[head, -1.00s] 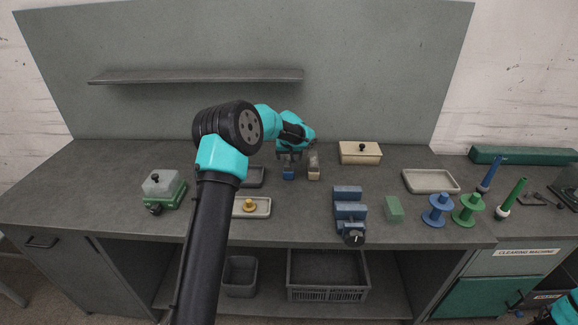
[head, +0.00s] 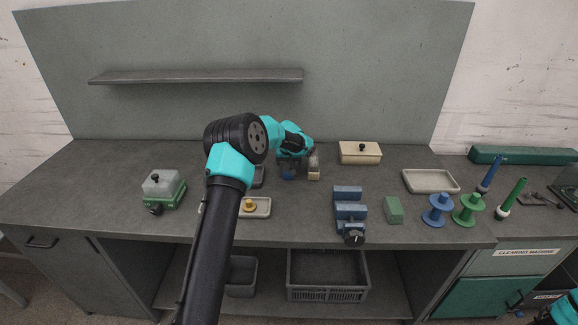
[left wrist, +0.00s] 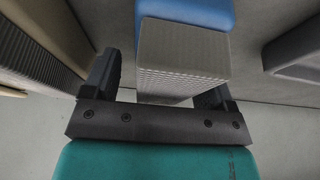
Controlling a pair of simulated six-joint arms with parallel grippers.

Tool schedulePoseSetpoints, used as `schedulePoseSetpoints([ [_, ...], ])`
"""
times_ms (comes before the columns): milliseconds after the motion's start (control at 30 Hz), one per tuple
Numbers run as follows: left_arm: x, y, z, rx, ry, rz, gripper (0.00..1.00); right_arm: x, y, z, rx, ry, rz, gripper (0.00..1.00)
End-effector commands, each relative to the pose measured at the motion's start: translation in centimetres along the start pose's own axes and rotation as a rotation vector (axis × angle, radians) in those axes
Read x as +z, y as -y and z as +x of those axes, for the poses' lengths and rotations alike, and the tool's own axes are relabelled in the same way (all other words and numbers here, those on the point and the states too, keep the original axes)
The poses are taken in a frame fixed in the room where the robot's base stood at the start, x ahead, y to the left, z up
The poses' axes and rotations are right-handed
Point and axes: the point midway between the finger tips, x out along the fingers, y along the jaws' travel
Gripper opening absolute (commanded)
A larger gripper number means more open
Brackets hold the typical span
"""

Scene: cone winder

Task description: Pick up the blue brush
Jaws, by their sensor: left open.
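The blue brush (head: 288,175) stands on the bench in the head view, partly hidden by my left gripper (head: 292,167). In the left wrist view, its blue part (left wrist: 190,12) is at the top, with a grey textured bristle block (left wrist: 182,60) towards me. My left gripper (left wrist: 162,88) is open, with a finger on either side of the brush; the block partly hides the right finger. I cannot tell whether either finger touches it.
A beige brush (head: 314,172) stands close to the right of the blue one; it also shows in the left wrist view (left wrist: 38,45). A dark tray (head: 258,178) lies to the left. A cream lidded box (head: 360,156) is behind right. A blue vise (head: 348,212) stands in front.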

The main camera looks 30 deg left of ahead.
Motion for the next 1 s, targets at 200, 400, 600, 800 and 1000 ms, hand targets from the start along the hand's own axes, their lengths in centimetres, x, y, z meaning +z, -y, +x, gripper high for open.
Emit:
schedulePoseSetpoints([
  [200,0.06,0.0,0.13,0.0,0.0,0.0,0.79,0.0,0.0,0.0,0.0,0.0,0.0,0.43],
  [400,0.16,0.01,0.35,0.0,0.001,0.0,0.79,0.0,0.0,0.0,0.0,0.0,0.0,0.43],
  [600,0.21,0.01,0.48,0.0,0.0,0.0,0.79,0.0,0.0,0.0,0.0,0.0,0.0,0.43],
  [800,0.21,0.01,0.47,0.0,0.0,0.0,0.79,0.0,0.0,0.0,0.0,0.0,0.0,0.43],
  [1000,0.2,0.0,0.46,0.0,0.0,0.0,0.61,0.0,0.0,0.0,0.0,0.0,0.0,0.43],
])
